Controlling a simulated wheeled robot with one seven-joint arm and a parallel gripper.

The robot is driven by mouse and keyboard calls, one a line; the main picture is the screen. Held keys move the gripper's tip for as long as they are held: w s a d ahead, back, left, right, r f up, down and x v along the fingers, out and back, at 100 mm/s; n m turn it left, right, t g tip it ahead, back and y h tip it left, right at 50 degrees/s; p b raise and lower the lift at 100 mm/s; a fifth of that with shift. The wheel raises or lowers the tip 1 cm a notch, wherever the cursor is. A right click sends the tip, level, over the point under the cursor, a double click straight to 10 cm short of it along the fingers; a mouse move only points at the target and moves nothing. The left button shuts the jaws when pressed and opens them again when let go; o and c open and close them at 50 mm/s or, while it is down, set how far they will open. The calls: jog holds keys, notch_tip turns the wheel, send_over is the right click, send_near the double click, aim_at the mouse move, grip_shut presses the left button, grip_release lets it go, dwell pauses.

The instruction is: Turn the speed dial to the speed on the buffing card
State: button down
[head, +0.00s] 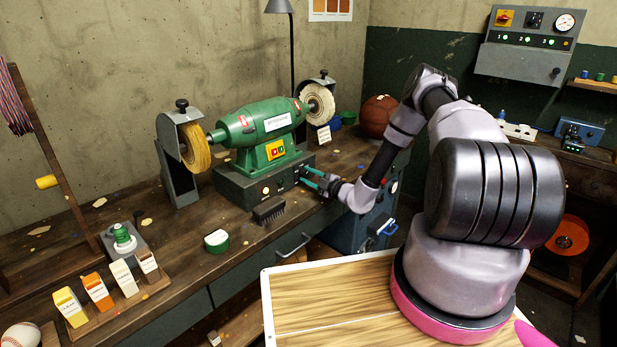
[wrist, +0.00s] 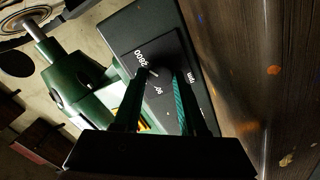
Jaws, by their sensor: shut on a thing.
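The green buffing machine (head: 262,135) stands on a dark base box (head: 240,190) on the workbench. My gripper (head: 308,178) is at the right end of this box. In the wrist view my gripper (wrist: 161,82) has its fingers on both sides of the dark speed dial (wrist: 154,73), shut on it. A pale pointer line shows on the dial. The plate around it reads "2800" and "rpm", plus a number beginning "90" that a finger partly hides.
A black brush (head: 269,210) and a green-and-white tin (head: 217,241) lie in front of the machine. A yellow wheel (head: 195,147) is on its left. A rack of coloured blocks (head: 110,287) stands at the bench's left. A brown ball (head: 378,115) sits behind my arm.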

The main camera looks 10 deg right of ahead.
jog(key=shift+f, duration=0.1)
jog(key=shift+c, duration=2.3)
grip_release()
jog(key=v, duration=1.1)
jog(key=shift+w, duration=0.1)
